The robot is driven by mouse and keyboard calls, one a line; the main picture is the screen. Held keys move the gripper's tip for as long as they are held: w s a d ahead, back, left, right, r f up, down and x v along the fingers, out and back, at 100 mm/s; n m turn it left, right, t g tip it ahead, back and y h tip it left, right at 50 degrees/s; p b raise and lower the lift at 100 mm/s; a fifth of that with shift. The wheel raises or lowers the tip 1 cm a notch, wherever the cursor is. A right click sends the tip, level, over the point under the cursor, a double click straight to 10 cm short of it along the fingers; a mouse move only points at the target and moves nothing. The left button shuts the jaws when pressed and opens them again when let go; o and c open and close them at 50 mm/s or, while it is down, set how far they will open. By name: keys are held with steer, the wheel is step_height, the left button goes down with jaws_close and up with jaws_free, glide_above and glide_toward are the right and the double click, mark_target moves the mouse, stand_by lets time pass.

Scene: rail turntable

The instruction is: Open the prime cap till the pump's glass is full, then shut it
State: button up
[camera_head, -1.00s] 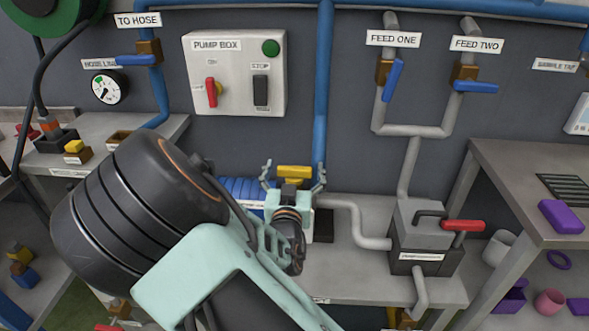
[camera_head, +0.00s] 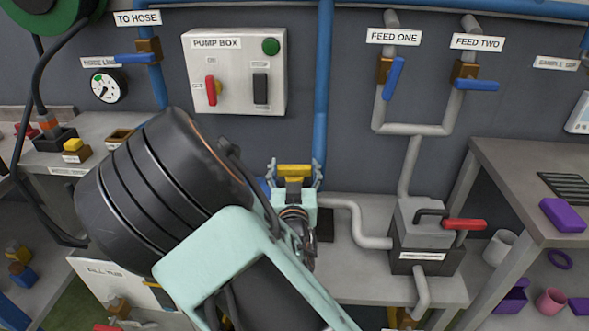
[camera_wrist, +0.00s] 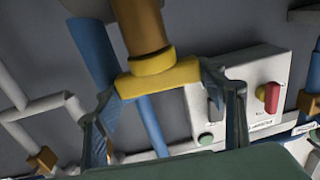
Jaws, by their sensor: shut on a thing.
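The yellow prime cap (camera_head: 294,169) is a short bar on top of the pump, at the centre of the head view. My gripper (camera_head: 295,174) reaches it from the front, with one finger at each end. In the wrist view the cap (camera_wrist: 158,80) spans between the fingers of my gripper (camera_wrist: 160,92), on a brass neck (camera_wrist: 140,27). The gripper is shut on the cap. My arm hides most of the blue pump body, and I cannot make out its glass or the level in it.
The pump box (camera_head: 235,75) with a red knob and green button is on the wall behind. A blue pipe (camera_head: 322,90) rises behind the cap. A grey unit with a red handle (camera_head: 464,224) stands to the right. FEED ONE (camera_head: 394,80) and FEED TWO (camera_head: 476,86) valves are above it.

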steer(key=n+y+b, duration=0.1)
steer(key=y, duration=0.1)
steer(key=n+g+y+b, duration=0.1)
steer(key=n+y+b, duration=0.1)
steer(key=y, duration=0.1)
steer(key=n+g+y+b, duration=0.1)
steer(key=n+y+b, duration=0.1)
steer(key=shift+w+d+f+y, duration=0.1)
steer(key=shift+d+y, duration=0.15)
steer(key=shift+y, duration=0.05)
steer(key=n+g+y+b, duration=0.3)
steer(key=n+g+y, duration=0.1)
steer(key=y, duration=0.1)
steer(key=n+g+y, duration=0.1)
steer(key=g, duration=0.1)
steer(key=n+g+y, duration=0.2)
steer(key=shift+a+r+p, duration=0.1)
steer(key=shift+r+p, duration=0.1)
steer(key=shift+p, duration=0.15)
steer(key=shift+a+n+g+y+p, duration=0.1)
steer(key=shift+n+g+y+p, duration=0.55)
steer(key=shift+n+g, duration=1.1)
steer(key=shift+g, duration=0.35)
steer(key=o, duration=1.1)
steer(key=shift+a, duration=0.1)
steer(key=shift+o, duration=0.5)
steer(key=shift+f, duration=0.1)
